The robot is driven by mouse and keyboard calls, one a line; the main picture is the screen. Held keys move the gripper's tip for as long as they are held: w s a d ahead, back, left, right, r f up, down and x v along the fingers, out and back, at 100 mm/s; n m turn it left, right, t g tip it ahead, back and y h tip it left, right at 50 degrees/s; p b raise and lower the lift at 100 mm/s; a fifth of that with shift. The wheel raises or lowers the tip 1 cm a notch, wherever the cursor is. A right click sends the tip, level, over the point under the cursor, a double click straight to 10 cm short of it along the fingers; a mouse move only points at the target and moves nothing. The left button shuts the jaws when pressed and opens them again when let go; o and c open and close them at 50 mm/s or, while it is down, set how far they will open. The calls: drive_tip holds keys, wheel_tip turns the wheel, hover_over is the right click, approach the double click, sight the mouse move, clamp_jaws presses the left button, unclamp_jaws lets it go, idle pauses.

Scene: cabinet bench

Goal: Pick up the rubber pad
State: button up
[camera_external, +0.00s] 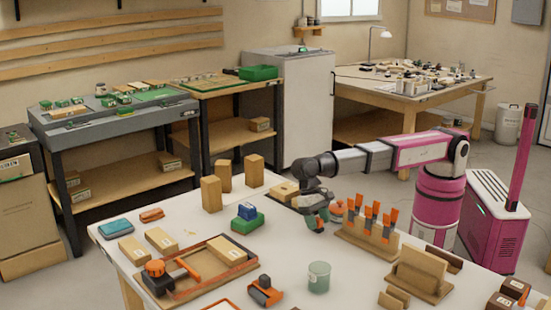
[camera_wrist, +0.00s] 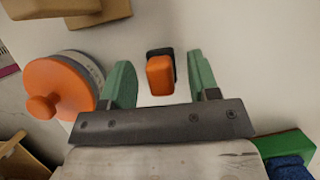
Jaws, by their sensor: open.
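My gripper (camera_external: 317,219) is low over the white bench, with its green fingers pointing down. In the wrist view the gripper (camera_wrist: 160,75) is open, one finger on each side of a small orange block with a dark backing (camera_wrist: 160,76). That block lies on the bench between and slightly beyond the fingers, and neither finger appears to touch it. I cannot tell for certain that it is the rubber pad. It is hidden behind my gripper in the outside view.
An orange-lidded round jar (camera_wrist: 58,88) sits close beside the left finger. A green block (camera_wrist: 285,146) with a blue piece (camera_wrist: 290,168) is at lower right. A wooden rack with orange-handled tools (camera_external: 368,235) stands right of my gripper. A wooden tray (camera_external: 207,268) lies front left.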

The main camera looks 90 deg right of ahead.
drive_tip(key=c, duration=0.9)
drive_tip(key=shift+r, duration=0.1)
